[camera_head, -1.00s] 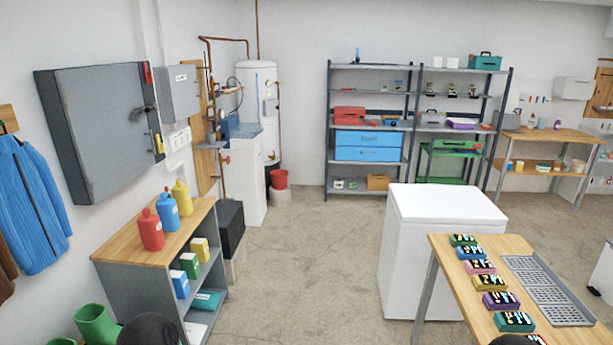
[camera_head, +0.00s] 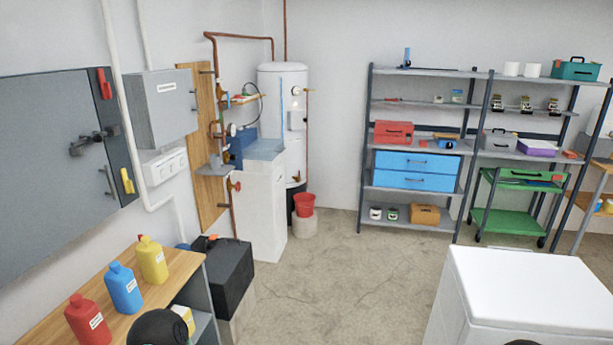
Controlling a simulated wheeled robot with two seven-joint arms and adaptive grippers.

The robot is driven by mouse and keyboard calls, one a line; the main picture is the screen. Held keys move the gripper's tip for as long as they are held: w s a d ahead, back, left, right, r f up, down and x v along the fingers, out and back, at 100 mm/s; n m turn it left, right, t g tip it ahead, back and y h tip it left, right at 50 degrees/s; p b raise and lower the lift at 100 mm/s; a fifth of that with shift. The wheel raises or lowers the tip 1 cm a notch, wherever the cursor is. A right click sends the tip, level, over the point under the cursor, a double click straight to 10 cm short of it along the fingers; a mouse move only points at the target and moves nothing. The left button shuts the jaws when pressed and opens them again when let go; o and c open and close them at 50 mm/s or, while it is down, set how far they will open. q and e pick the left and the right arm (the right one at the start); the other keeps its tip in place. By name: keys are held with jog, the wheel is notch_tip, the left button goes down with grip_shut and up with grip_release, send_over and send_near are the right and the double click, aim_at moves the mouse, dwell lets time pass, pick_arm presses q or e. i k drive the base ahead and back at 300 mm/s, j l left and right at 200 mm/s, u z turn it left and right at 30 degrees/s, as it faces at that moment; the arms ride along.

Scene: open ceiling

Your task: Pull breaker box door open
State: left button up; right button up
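A large dark grey wall box (camera_head: 50,170) fills the left edge of the head view, its front flat and shut. It has a black latch handle (camera_head: 90,142) and red and yellow parts on its right edge. A smaller light grey box (camera_head: 160,108) with a white label hangs to its right, also shut. I cannot tell for sure which one is the breaker box. Neither gripper shows. A dark rounded part of my own body is at the bottom, left of centre.
A wooden-topped shelf (camera_head: 55,318) with red, blue and yellow bottles stands below the large box. A black case (camera_head: 222,268) is beside it. A white chest (camera_head: 525,285) stands at lower right. Bare floor (camera_head: 350,290) lies between, with metal shelving behind.

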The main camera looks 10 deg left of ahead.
aim_at(170, 95)
jog(key=i+l+u, duration=0.1)
jog(key=i+u, duration=0.2)
jog(key=i, duration=1.55)
jog(key=i+u, duration=0.35)
jog(key=i+l+u, duration=0.15)
jog(key=u, duration=0.2)
jog(key=i+l+u, duration=0.25)
jog(key=u, duration=0.15)
jog(key=i, duration=0.1)
